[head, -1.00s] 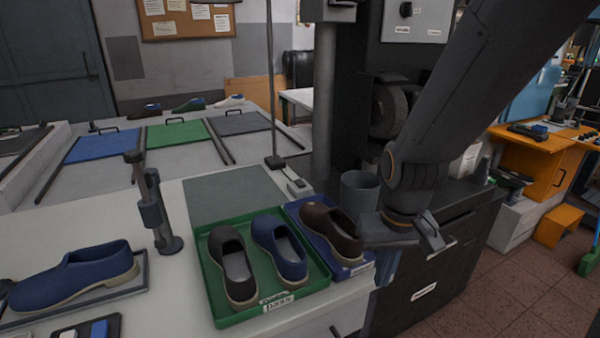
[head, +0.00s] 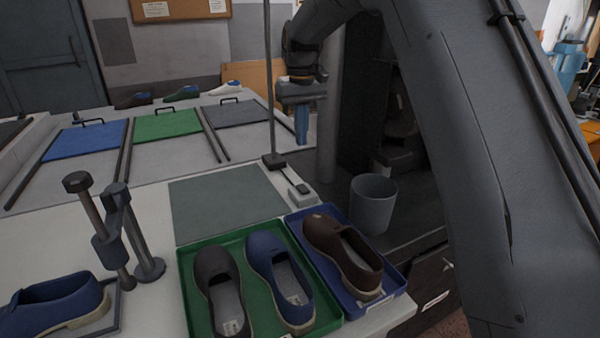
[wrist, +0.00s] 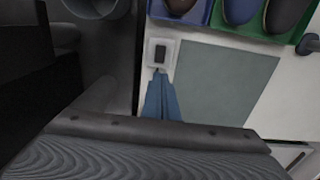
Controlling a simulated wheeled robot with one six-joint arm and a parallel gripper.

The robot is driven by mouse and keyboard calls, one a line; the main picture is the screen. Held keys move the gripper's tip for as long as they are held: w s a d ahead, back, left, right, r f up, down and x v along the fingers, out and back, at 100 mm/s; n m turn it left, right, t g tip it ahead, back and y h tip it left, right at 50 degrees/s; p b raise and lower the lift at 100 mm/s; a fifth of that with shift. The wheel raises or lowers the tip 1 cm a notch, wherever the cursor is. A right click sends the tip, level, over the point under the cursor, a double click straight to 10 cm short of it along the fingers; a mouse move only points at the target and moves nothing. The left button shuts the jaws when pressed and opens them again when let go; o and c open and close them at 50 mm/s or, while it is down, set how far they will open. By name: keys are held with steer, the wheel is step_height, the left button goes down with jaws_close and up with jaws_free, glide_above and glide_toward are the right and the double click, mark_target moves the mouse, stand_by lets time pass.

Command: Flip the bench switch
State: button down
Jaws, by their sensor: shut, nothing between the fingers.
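The bench switch (head: 300,189) is a small pale box with a dark rocker. It lies on the bench's right edge, next to the foot of a thin pole. It also shows in the wrist view (wrist: 160,53), just beyond my fingertips. My gripper (head: 302,142) is shut and empty, its blue fingers pointing down. In the head view it hangs above and behind the switch. In the wrist view the shut fingertips (wrist: 158,74) appear close to the switch's near edge. I cannot tell their exact height above the bench. The rocker's position is too small to make out.
A green tray (head: 186,275) with two shoes and a blue tray (head: 394,299) with a brown shoe stand in front of the switch. A grey mat (head: 225,204) lies left of it. A grey bin (head: 373,204) stands to its right. The thin pole (head: 268,90) rises close by.

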steer(key=shift+w+a+r, duration=0.1)
stand_by(0.3)
steer(key=p, duration=0.5)
glide_toward(300, 185)
step_height(300, 185, down, 5)
steer(key=shift+f, duration=0.75)
